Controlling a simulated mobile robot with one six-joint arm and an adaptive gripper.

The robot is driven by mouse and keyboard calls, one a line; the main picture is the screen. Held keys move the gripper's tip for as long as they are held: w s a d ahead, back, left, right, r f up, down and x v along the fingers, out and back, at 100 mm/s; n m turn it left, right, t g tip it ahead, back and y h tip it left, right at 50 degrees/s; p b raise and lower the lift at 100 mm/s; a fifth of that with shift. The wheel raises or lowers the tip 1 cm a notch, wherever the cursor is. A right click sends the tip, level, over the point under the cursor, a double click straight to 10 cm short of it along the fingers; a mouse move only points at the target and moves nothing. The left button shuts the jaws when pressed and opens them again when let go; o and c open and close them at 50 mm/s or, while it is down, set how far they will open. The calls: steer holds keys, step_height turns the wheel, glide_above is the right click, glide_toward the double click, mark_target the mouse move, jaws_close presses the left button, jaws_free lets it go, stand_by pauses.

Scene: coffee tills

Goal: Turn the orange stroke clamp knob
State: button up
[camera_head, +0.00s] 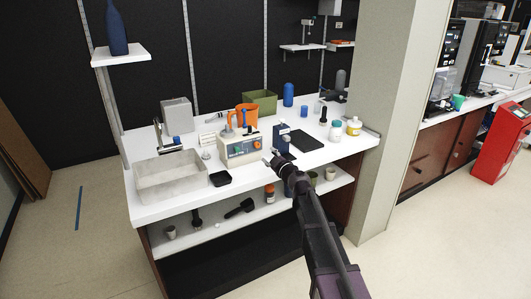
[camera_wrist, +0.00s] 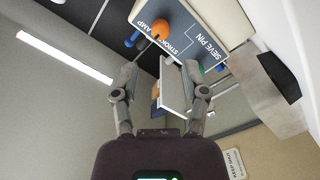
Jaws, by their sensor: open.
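In the wrist view, the orange knob (camera_wrist: 160,29) sits on a dark blue-grey label panel (camera_wrist: 188,42) printed "STROKE CLAMP" and "SIEVE PIN". My gripper (camera_wrist: 160,66) is open, with its fingers apart below the panel and short of the knob. A pale flat piece (camera_wrist: 173,88) shows between the fingers; I cannot tell whether they touch it. In the head view, a cream machine (camera_head: 240,149) with small orange parts on its front stands on the white counter. My gripper (camera_head: 276,158) is at the counter's front edge, to the right of the machine.
A dark blue box (camera_head: 283,137) and a black flat tray (camera_head: 306,140) lie right of the machine. A grey basin (camera_head: 168,181) and a small black tray (camera_head: 220,179) are left of it. A lower shelf (camera_head: 228,228) holds several items. The floor in front is clear.

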mark_target(258, 146)
steer(key=shift+x, duration=4.45)
steer(key=shift+s, duration=0.1)
steer(key=c, duration=0.7)
